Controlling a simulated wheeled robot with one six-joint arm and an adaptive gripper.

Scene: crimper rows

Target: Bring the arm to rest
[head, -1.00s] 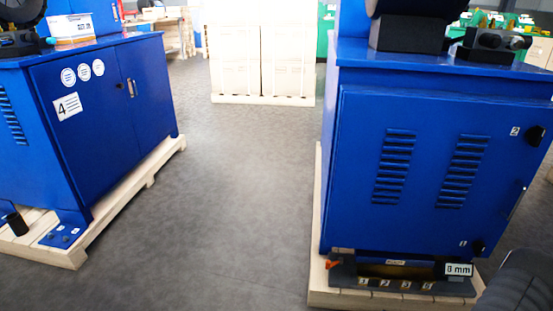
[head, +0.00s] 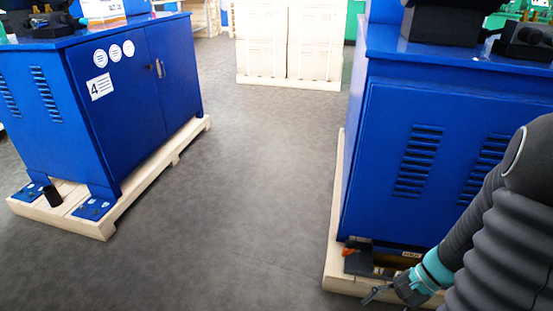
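My arm shows at the lower right of the head view, dark grey with a ribbed sleeve and a teal band. My gripper (head: 385,295) is at its end, low in front of the right blue cabinet's base. Its fingers are small and dark here, and I cannot tell whether they are open or shut. I see nothing clearly held in it. An orange piece (head: 349,252) shows at the tray's left end.
The right blue cabinet (head: 395,200) stands on a wooden pallet (head: 334,262), close to my arm. A left blue cabinet (head: 130,110) marked 4 stands on another pallet (head: 150,180). Pale boxes (head: 290,45) stand at the back. The grey floor (head: 240,180) between the cabinets is clear.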

